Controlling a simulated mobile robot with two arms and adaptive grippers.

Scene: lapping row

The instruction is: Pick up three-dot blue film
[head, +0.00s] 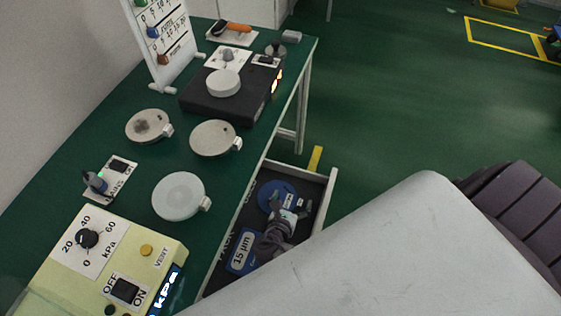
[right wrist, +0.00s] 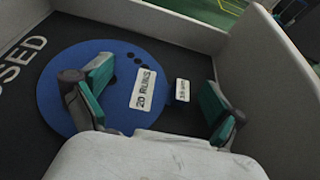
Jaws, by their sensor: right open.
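The blue film (head: 268,188) is a round disc lying flat in the open drawer below the bench. In the right wrist view the blue film (right wrist: 62,95) shows three dark dots near its upper right edge, a white "20 RUNS" label and a small labelled tab (right wrist: 182,90) on its right side. My right gripper (head: 289,208) is open over the film; in the right wrist view its fingers (right wrist: 155,87) stand apart, one over the disc, one right of the tab. Contact cannot be told. My left gripper is not in view.
The drawer (head: 331,195) has pale walls close around my right gripper. A blue "15 µm" label (head: 241,261) shows at its near end. On the green bench (head: 128,203) stand several round plates, a dark lapping machine (head: 200,100) and a yellow vacuum unit (head: 145,235).

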